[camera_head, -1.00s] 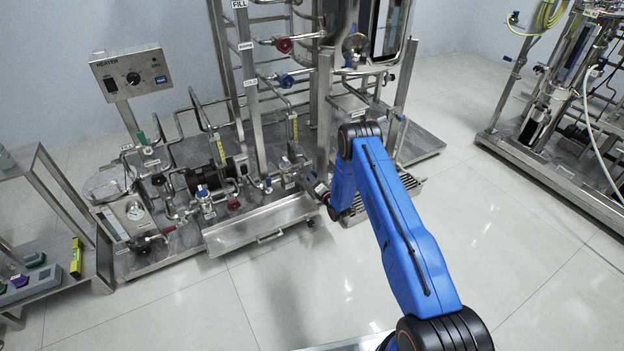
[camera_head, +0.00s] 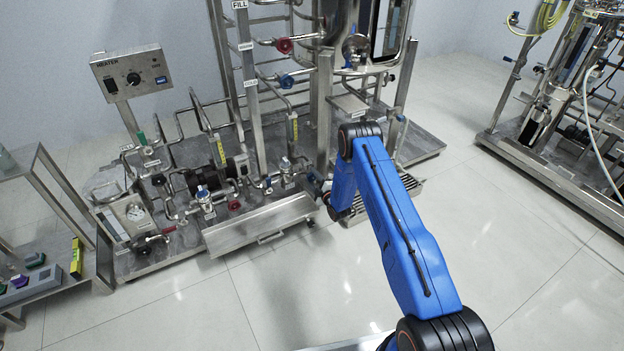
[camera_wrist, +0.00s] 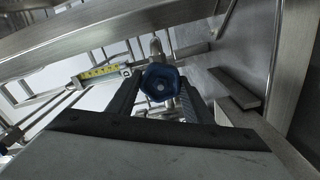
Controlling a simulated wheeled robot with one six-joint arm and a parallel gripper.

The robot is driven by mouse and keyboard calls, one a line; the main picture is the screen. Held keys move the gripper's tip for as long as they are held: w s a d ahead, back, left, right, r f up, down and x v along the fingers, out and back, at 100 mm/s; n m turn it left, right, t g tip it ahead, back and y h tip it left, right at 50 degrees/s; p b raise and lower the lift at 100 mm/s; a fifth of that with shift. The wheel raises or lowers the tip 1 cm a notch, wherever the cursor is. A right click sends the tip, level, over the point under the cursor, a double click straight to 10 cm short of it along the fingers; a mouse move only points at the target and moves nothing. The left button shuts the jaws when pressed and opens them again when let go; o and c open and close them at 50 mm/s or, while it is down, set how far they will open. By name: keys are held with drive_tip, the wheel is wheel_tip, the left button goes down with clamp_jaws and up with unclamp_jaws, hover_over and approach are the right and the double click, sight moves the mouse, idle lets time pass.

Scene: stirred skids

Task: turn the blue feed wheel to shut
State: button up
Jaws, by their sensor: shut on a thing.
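The blue feed wheel (camera_wrist: 160,84) faces the camera in the wrist view, a ring with a hub in its middle. My gripper (camera_wrist: 160,98) has one finger on each side of it and is shut on its rim. In the head view, my gripper (camera_head: 314,183) is at the lower front of the steel skid, just right of the drip tray. I cannot make out the held wheel in the head view, where my own wrist and gripper crowd that spot.
A red wheel (camera_head: 284,45) and another blue wheel (camera_head: 286,81) sit higher on the pipes. The drip tray (camera_head: 262,222) is left of my gripper. A heater box (camera_head: 132,75) stands at left. In the wrist view, steel bars (camera_wrist: 90,30) run close by. The front floor is clear.

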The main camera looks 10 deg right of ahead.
drive_tip(key=m, duration=0.5)
drive_tip(key=shift+d+m, duration=0.1)
drive_tip(key=shift+m, duration=0.2)
drive_tip(key=m, duration=0.9)
drive_tip(key=shift+d+f+m, duration=0.1)
drive_tip(key=shift+m, duration=0.3)
drive_tip(key=m, duration=0.4)
drive_tip(key=shift+m, duration=0.4)
drive_tip(key=o, duration=1)
